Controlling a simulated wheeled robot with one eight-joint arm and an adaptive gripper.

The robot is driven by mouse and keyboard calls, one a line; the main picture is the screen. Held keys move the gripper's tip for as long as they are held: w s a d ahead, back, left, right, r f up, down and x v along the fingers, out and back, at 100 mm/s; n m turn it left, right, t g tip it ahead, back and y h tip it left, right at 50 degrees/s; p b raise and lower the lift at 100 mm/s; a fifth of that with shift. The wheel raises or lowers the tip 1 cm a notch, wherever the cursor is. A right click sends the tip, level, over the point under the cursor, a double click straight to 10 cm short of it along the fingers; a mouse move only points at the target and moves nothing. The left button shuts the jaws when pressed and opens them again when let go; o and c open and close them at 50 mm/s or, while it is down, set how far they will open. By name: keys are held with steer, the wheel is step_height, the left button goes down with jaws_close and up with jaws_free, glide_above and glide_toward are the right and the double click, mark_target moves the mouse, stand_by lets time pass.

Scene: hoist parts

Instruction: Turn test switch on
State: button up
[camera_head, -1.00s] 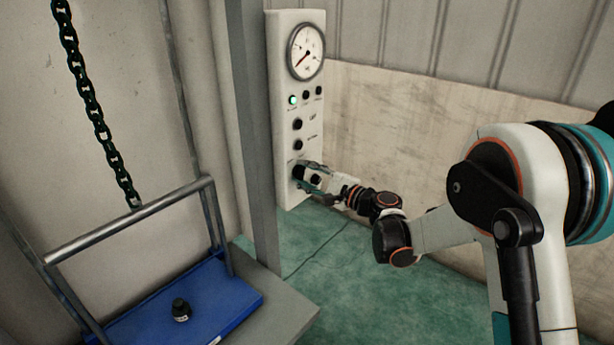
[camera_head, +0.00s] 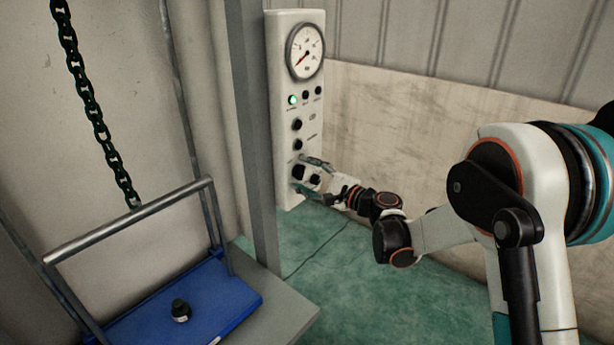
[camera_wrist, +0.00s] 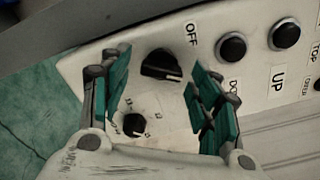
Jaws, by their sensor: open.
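The tall white control panel (camera_head: 285,120) stands against the wall, with a gauge, a lit green lamp and several black controls. In the wrist view, a large black rotary knob (camera_wrist: 160,65) with a white mark sits beside an "OFF" label. A smaller black knob (camera_wrist: 133,124) with small markings is near it. Which one is the test switch I cannot tell from the labels. My gripper (camera_head: 309,174) is at the panel's lower end. In the wrist view my gripper (camera_wrist: 157,72) is open, its teal fingers either side of the large knob, with visible gaps.
Black push buttons (camera_wrist: 231,47) marked "UP" and others lie close to the right finger. A grey post (camera_head: 255,130) stands left of the panel. A blue platform (camera_head: 235,285) with a small black weight (camera_head: 180,310) and a hanging chain (camera_head: 95,110) are further left.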

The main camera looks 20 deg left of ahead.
steer(key=v, duration=1.2)
